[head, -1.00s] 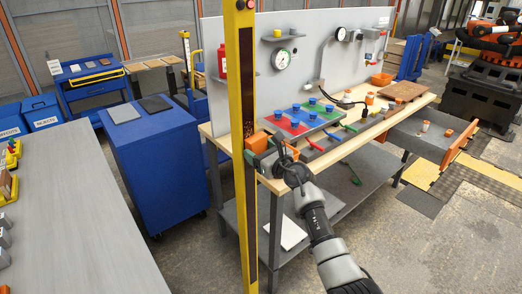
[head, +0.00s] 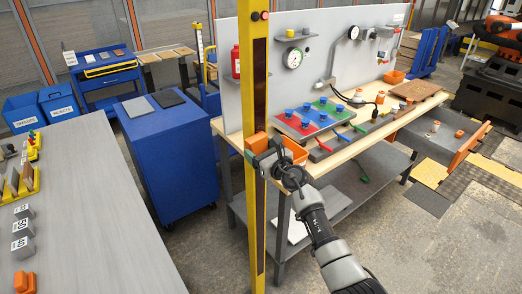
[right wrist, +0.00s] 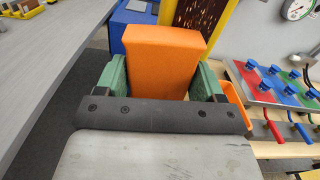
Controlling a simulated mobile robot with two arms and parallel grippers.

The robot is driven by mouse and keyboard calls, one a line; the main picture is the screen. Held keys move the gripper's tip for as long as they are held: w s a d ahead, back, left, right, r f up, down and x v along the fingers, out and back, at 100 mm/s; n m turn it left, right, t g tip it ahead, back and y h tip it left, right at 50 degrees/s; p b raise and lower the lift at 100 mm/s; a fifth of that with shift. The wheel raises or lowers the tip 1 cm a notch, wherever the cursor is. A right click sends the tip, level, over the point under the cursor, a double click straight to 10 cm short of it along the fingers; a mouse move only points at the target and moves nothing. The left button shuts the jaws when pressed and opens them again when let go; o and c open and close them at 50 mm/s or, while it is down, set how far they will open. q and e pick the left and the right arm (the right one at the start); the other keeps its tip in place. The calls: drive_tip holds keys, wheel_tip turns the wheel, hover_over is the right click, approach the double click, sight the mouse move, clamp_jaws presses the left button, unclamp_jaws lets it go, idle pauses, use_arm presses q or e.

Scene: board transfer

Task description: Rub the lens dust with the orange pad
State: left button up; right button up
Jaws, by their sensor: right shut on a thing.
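My right gripper (head: 268,152) is shut on the orange pad (head: 256,143), which shows in front of the tall yellow post in the head view. In the right wrist view the pad (right wrist: 163,62) sits between the green fingers of the gripper (right wrist: 160,80). The post (head: 246,90) carries a long dark lens strip (head: 260,75); the pad overlaps the strip in the picture. Behind the pad, part of the strip (right wrist: 207,14) shows in the right wrist view. I cannot tell whether pad and lens touch. My left gripper is out of view.
A grey table (head: 95,215) with blocks and yellow racks stands at left. A blue cabinet (head: 165,150) is behind it. Right of the post is a wooden workbench (head: 345,155) with a coloured board (head: 312,118) and an orange bin (right wrist: 238,106).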

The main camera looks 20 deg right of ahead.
sight(267, 140)
drive_tip(key=shift+w+d+b, duration=0.2)
drive_tip(key=shift+d+b, duration=0.3)
drive_tip(key=shift+d, duration=0.2)
drive_tip(key=shift+w+d+r+p, duration=0.1)
drive_tip(key=shift+d+r+p, duration=0.1)
drive_tip(key=shift+r+p, duration=0.6)
drive_tip(key=shift+w+d+r+p, duration=0.1)
drive_tip(key=shift+d+r+p, duration=0.1)
drive_tip(key=shift+r+p, duration=0.6)
drive_tip(key=shift+s+a+f+p, duration=0.15)
drive_tip(key=shift+s+a+p, duration=0.15)
drive_tip(key=shift+a+p, duration=0.45)
drive_tip(key=shift+s+a+f, duration=0.1)
drive_tip(key=shift+a+f, duration=0.05)
drive_tip(key=shift+a, duration=0.2)
